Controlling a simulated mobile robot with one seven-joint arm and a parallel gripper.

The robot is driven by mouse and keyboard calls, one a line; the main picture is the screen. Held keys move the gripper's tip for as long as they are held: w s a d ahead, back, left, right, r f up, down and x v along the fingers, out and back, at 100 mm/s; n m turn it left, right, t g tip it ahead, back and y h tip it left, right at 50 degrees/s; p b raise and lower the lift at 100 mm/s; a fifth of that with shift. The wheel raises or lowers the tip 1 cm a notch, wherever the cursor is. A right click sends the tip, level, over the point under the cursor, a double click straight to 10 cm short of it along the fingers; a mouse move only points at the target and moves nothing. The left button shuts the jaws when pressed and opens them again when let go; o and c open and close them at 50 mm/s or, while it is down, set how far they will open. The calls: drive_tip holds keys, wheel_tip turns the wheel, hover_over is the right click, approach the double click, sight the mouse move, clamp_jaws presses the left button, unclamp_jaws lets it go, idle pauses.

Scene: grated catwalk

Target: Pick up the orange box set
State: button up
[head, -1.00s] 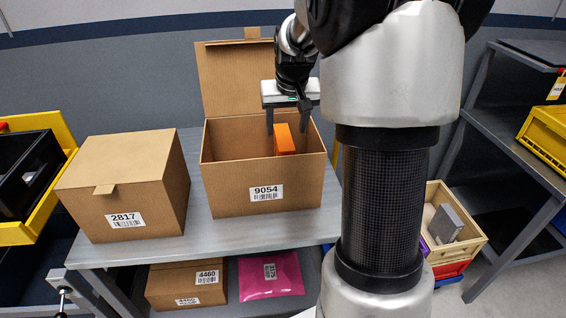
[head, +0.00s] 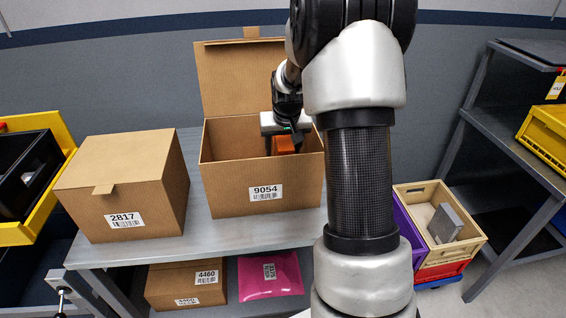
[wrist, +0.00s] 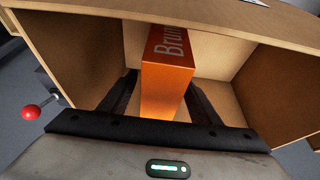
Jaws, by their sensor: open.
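The orange box set (head: 288,144) stands inside the open cardboard box labelled 9054 (head: 230,182). In the wrist view the orange box set (wrist: 168,78) shows lettering that starts "Brun" on its upper face. My gripper (head: 284,148) reaches down into the carton. In the wrist view my gripper (wrist: 160,92) is open, with one dark finger on each side of the orange box set. A gap shows on the left; whether the right finger touches is hard to tell. The lower part of the orange box set is hidden in the head view.
A closed carton labelled 2817 (head: 125,190) stands to the left on the grey table (head: 205,232). A carton labelled 4460 (head: 185,285) and a pink package (head: 268,275) lie on the shelf below.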

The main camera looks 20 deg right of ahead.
drive_tip(key=shift+f, duration=0.25)
idle(0.3)
drive_tip(key=shift+r, duration=0.1)
clamp_jaws()
idle(0.4)
